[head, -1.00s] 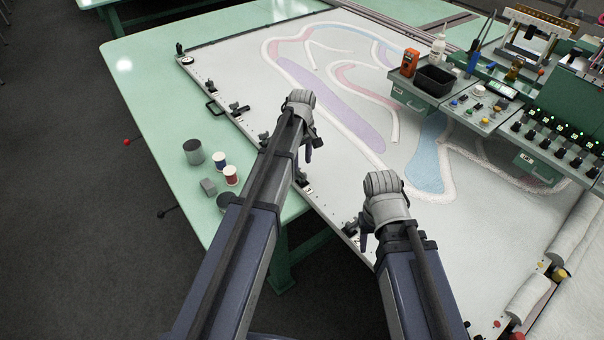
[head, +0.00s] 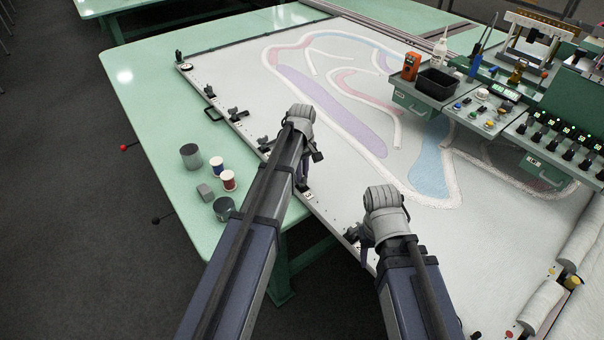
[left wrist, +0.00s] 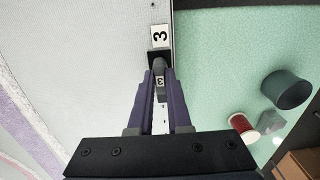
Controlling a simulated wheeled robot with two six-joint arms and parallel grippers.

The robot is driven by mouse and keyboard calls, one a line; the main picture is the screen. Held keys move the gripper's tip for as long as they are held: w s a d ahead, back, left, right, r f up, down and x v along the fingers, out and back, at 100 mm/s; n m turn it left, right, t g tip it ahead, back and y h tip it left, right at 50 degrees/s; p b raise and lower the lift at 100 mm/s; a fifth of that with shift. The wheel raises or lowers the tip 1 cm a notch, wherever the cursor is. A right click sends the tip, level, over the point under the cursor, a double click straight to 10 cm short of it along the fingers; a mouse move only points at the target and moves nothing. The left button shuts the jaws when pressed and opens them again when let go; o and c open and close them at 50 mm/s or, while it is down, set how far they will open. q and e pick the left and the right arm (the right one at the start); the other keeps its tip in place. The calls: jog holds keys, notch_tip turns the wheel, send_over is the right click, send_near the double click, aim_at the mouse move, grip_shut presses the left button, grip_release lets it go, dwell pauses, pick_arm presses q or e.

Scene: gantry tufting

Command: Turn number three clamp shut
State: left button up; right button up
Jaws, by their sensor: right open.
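The number three clamp (left wrist: 159,64) stands at the frame's edge, with a "3" on its handle and a "3" plate (left wrist: 159,36) beside it. My left gripper (left wrist: 160,78) has its two purple fingers on either side of the clamp's handle and appears closed on it. In the head view my left gripper (head: 303,180) is largely hidden by its own wrist, at the frame edge by the "3" label (head: 307,195). My right gripper (head: 364,250) hangs open and empty over the frame edge, lower right of the left one.
More clamps (head: 236,114) line the white frame's edge (head: 320,208). Thread spools (head: 228,180), grey cylinders (head: 190,156) and a small block stand on the green table (head: 160,110) left of my left arm. A control console (head: 480,105) sits over the tufted cloth at right.

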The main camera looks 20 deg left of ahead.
pick_arm(q)
grip_shut()
jog(key=shift+m, duration=0.3)
jog(key=m, duration=0.3)
jog(key=shift+m, duration=0.3)
jog(key=m, duration=0.4)
jog(key=shift+m, duration=0.3)
jog(key=m, duration=0.4)
jog(key=shift+m, duration=2.5)
